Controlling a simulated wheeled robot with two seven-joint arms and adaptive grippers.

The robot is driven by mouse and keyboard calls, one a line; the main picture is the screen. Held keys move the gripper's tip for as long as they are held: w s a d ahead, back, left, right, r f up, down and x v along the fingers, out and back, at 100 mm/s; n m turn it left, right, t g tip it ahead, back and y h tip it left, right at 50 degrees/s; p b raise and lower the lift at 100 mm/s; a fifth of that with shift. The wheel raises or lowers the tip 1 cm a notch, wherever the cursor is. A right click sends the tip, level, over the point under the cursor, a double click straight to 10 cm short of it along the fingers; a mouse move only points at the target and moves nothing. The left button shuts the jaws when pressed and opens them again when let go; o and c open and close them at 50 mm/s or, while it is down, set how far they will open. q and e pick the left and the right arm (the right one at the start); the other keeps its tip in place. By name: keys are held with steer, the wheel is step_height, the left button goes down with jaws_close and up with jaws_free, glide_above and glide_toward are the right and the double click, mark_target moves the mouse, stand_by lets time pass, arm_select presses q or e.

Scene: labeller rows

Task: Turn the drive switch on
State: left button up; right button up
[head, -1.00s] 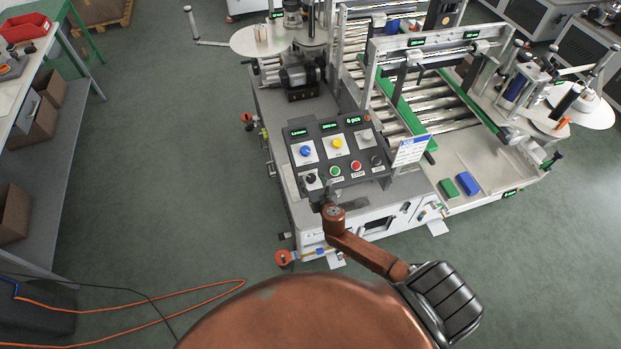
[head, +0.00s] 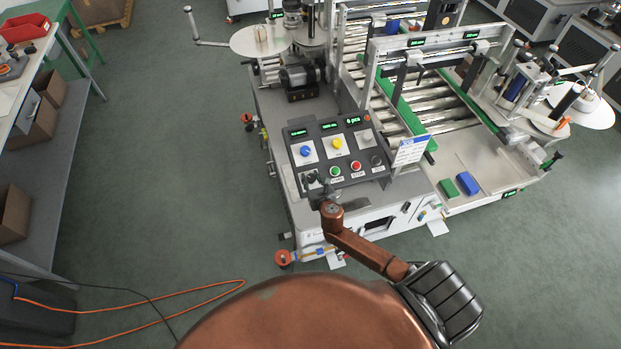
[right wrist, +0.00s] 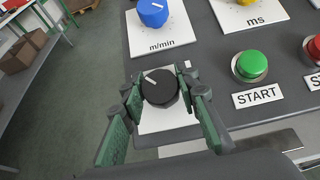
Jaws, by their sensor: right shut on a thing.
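The drive switch is a black round knob (right wrist: 159,87) with a white pointer mark, on a white plate at the lower left corner of the control panel (head: 330,152). In the right wrist view its mark points to the upper left. My right gripper (right wrist: 163,92) has its two fingers on either side of the knob and is shut on it. In the head view my right gripper (head: 314,184) covers most of the knob. The plate's lettering is largely hidden by the fingers. My left gripper is not in view.
A blue knob (right wrist: 153,12) sits just above the switch, and a green START button (right wrist: 250,65) to its right. A red STOP button (head: 356,166) is farther right. The labelling machine's conveyor (head: 427,100) lies behind the panel.

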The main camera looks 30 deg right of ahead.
steer(key=shift+a+m+h, duration=0.1)
steer(key=shift+m+h, duration=0.2)
steer(key=shift+m, duration=0.1)
steer(key=shift+c, duration=0.5)
steer(key=m+h, duration=0.1)
steer(key=m, duration=0.1)
steer(key=m+g+h+p, duration=0.1)
steer(key=m+h, duration=0.1)
steer(key=shift+r+g, duration=0.1)
steer(key=shift+g, duration=0.2)
steer(key=m+g+h, duration=0.1)
steer(key=m, duration=0.1)
steer(key=m+g+h+p, duration=0.1)
steer(key=m+g+h, duration=0.1)
steer(key=m, duration=0.1)
steer(key=shift+m, duration=0.3)
steer(key=m+g, duration=0.4)
steer(key=shift+m+h, duration=0.4)
steer(key=shift+s+m+g+b, duration=0.15)
steer(key=shift+m+g+b, duration=0.75)
steer(key=shift+m+g, duration=1.15)
steer(key=shift+m, duration=0.35)
steer(key=o, duration=1.2)
steer(key=v, duration=1.1)
steer(key=shift+s+a+r, duration=0.1)
steer(key=shift+a+r, duration=0.05)
steer(key=shift+r, duration=0.2)
